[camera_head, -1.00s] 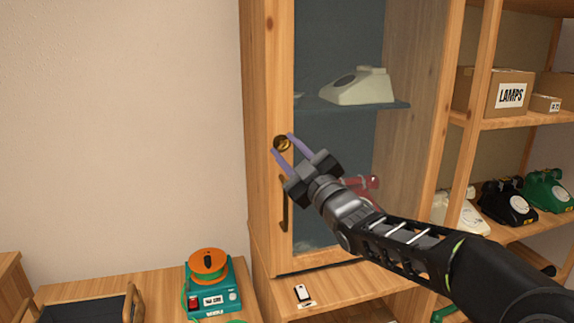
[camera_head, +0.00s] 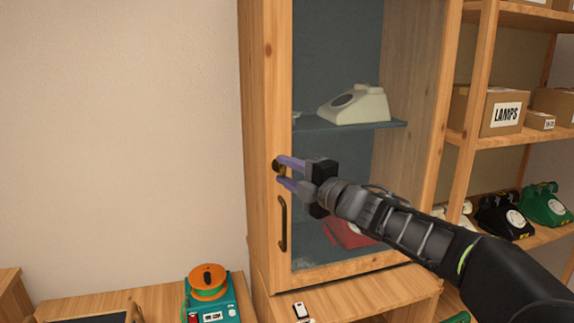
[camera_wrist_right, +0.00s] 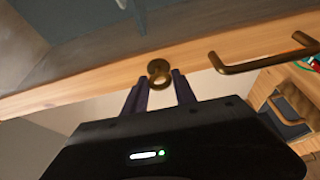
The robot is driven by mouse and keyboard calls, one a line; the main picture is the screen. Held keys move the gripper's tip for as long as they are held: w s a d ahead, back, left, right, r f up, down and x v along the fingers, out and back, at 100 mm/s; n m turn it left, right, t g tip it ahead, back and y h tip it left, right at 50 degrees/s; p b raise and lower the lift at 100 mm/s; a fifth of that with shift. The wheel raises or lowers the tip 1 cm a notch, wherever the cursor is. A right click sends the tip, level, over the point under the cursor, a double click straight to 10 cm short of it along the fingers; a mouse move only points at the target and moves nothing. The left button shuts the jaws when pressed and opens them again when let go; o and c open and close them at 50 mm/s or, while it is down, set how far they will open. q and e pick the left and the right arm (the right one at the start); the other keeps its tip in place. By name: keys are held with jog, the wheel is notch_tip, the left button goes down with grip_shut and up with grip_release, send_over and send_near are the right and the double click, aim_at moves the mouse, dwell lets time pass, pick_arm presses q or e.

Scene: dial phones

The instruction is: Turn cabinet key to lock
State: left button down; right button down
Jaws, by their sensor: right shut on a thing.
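The glass-fronted wooden cabinet (camera_head: 267,110) stands in the middle of the head view with its door closed. The round brass key (camera_head: 277,165) sits on the door's left frame, above the handle. In the right wrist view the brass key (camera_wrist_right: 158,72) shows at the fingertips. My right gripper (camera_head: 279,173) has its purple fingers at the key, one above the other in the head view, and is shut on it. The right wrist view shows the two fingers (camera_wrist_right: 160,86) on either side of the key's stem. My left gripper is in neither view.
The curved brass handle (camera_head: 282,224) is just below the key. A cream phone (camera_head: 356,105) and a red phone (camera_head: 348,236) are behind the glass. Shelves with a LAMPS box (camera_head: 497,112) and dial phones stand right. A teal device (camera_head: 226,296) sits lower left.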

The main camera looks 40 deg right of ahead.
jog(key=shift+n, duration=0.3)
jog(key=c, duration=1)
grip_release()
jog(key=s, duration=0.7)
jog(key=shift+s+d, duration=0.25)
jog(key=shift+s, duration=0.15)
